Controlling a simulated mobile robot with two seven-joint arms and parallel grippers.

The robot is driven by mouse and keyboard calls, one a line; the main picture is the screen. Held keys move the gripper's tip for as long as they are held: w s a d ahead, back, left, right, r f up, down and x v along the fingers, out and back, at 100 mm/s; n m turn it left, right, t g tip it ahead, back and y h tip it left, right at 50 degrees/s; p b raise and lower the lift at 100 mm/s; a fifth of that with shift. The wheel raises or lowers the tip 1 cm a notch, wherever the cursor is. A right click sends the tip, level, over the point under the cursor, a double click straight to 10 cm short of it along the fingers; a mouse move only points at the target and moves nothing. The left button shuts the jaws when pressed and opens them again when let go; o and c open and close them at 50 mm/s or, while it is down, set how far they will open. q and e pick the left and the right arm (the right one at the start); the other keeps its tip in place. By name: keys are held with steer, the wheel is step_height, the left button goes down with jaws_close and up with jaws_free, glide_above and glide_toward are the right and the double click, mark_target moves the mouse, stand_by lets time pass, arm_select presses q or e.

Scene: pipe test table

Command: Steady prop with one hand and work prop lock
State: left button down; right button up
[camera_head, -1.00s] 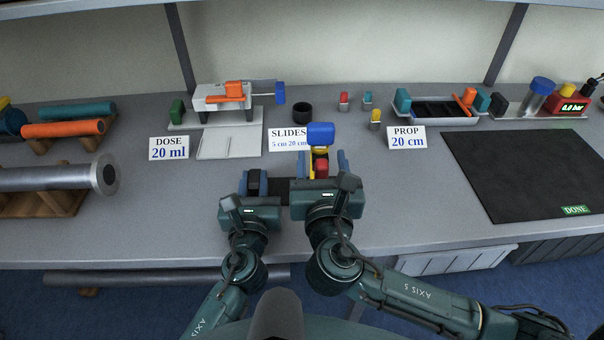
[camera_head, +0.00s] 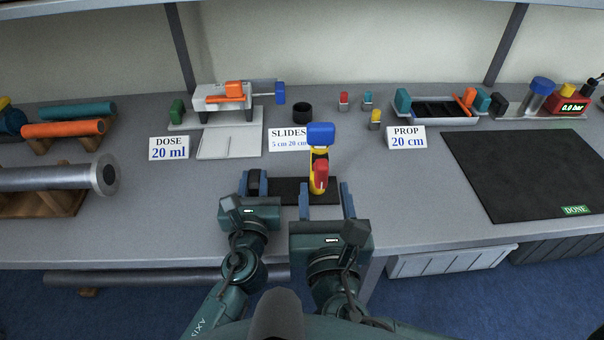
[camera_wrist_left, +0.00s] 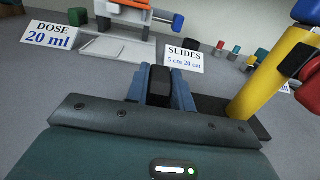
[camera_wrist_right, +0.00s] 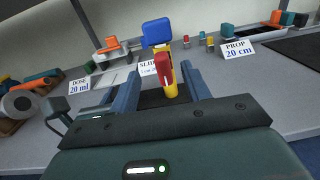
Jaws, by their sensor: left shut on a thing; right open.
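The prop (camera_head: 318,178) stands upright on a dark base plate (camera_head: 287,190). It has a yellow post, a blue top block (camera_head: 320,134) and a red lock lever (camera_head: 321,176) on its near side. My left gripper (camera_head: 256,182) is shut on a black block (camera_wrist_left: 160,86) at the plate's left end. My right gripper (camera_head: 326,198) is open around the space in front of the prop, its blue fingers on either side. In the right wrist view the red lever (camera_wrist_right: 163,69) shows between the fingers, which appear apart from it.
A PROP 20 cm card (camera_head: 406,138) and a SLIDES card (camera_head: 288,139) stand behind. A tray (camera_head: 437,118) and a dark mat (camera_head: 520,172) with a DONE label lie to the right. A metal pipe (camera_head: 55,178) lies at the left.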

glide_toward(323, 175)
steer(key=w, duration=1)
steer(key=shift+d, duration=0.1)
stand_by(0.6)
steer(key=shift+c, duration=0.6)
